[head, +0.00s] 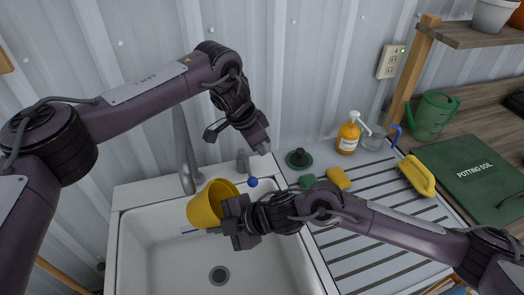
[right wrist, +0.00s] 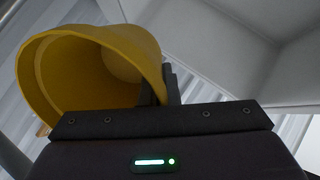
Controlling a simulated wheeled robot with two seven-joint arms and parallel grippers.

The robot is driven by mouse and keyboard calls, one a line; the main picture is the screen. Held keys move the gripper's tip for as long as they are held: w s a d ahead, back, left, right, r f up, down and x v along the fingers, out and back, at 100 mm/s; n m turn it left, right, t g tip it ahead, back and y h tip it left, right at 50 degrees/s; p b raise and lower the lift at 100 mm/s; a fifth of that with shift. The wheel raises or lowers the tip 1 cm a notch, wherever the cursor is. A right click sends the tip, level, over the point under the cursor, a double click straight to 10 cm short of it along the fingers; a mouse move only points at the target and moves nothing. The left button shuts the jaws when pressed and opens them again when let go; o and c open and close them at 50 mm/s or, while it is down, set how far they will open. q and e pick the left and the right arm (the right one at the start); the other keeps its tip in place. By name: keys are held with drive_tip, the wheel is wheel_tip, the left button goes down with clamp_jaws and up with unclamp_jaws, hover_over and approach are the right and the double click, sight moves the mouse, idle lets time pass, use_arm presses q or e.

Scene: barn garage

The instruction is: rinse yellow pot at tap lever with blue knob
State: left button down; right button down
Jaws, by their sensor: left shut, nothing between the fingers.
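The yellow pot (head: 205,205) is tilted over the white sink (head: 160,255), below the grey tap (head: 183,150). My right gripper (head: 226,218) is shut on the pot's side; in the right wrist view the pot (right wrist: 120,50) shows its open mouth, with a dark finger at its wall. The blue knob (head: 252,182) is on the tap lever (head: 243,163), just right of the pot. My left gripper (head: 262,146) is shut and empty, above and slightly right of the knob, apart from it. I cannot tell whether water runs.
On the right is a ridged drainboard (head: 350,235) with a yellow sponge (head: 339,178), a soap bottle (head: 348,136) and a dark green plunger-like piece (head: 299,158).

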drive_tip(key=s+d+p, duration=0.1)
drive_tip(key=d, duration=0.7)
idle(0.7)
idle(1.2)
drive_tip(key=w+p+v, duration=0.1)
drive_tip(key=p+v, duration=0.3)
drive_tip(key=v, duration=0.2)
drive_tip(key=shift+s+r, duration=0.25)
idle(1.0)
